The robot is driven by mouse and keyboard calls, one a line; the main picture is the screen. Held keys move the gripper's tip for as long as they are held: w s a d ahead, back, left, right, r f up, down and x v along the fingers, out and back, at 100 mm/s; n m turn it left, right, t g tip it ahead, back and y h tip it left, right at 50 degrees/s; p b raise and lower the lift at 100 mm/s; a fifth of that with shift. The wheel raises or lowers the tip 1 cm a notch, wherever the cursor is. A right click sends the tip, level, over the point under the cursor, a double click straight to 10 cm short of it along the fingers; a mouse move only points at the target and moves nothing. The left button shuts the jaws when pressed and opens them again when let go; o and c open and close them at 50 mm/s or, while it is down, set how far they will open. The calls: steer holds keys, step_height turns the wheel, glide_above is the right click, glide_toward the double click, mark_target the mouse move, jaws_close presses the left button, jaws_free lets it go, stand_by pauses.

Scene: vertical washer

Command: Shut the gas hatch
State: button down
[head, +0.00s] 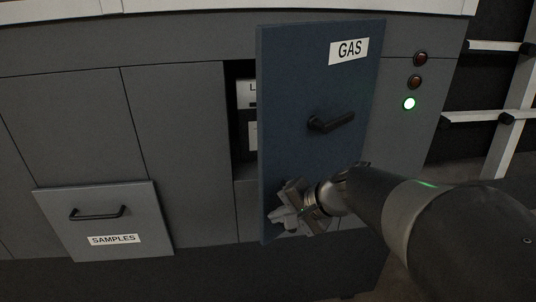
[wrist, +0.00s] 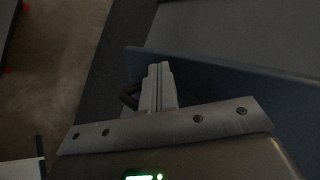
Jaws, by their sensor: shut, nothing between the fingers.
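The gas hatch (head: 300,90) is a blue panel with a GAS label and a black handle (head: 331,122). It stands ajar, its left edge out from the cabinet, with a dark opening showing to its left. My gripper (head: 281,216) is shut and empty in front of the hatch's lower part, below the handle. I cannot tell whether the fingers touch the panel.
The grey cabinet (head: 175,120) fills the left and middle. A SAMPLES drawer (head: 100,210) is at lower left. A pale rail frame (head: 505,120) stands at far right.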

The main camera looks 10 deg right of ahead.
steer(key=shift+w+a+r+m+t+h, duration=0.1)
steer(key=shift+w+a+m+t+h, duration=1.1)
steer(key=shift+w, duration=2.75)
steer(key=shift+w+a+r+m+g+h, duration=0.15)
steer(key=shift+w+a+m, duration=0.6)
steer(key=shift+w+a, duration=2.2)
steer(key=shift+w+a+m+t+h, duration=0.5)
steer(key=shift+w+m, duration=0.45)
steer(key=shift+w, duration=3.95)
steer(key=shift+s, duration=0.1)
